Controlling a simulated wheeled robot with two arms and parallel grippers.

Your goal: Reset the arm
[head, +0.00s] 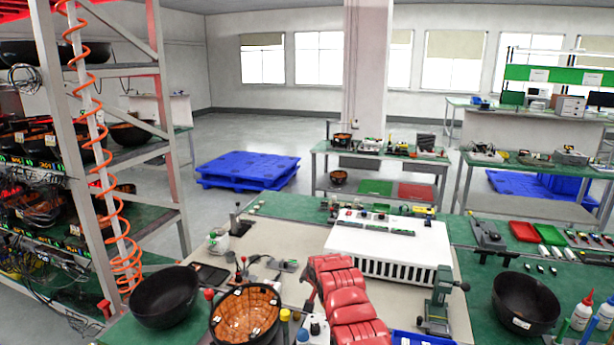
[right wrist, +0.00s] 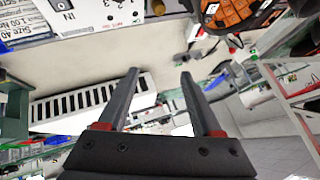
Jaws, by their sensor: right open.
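My right gripper (right wrist: 159,72) shows in the right wrist view with its two dark fingers spread apart. Nothing is held between them. The picture there is strongly tilted, with the workbench and a white slotted box (right wrist: 90,102) behind the fingers.
A metal rack (head: 160,150) stands left. Open floor surrounds the blue pallets (head: 248,170).

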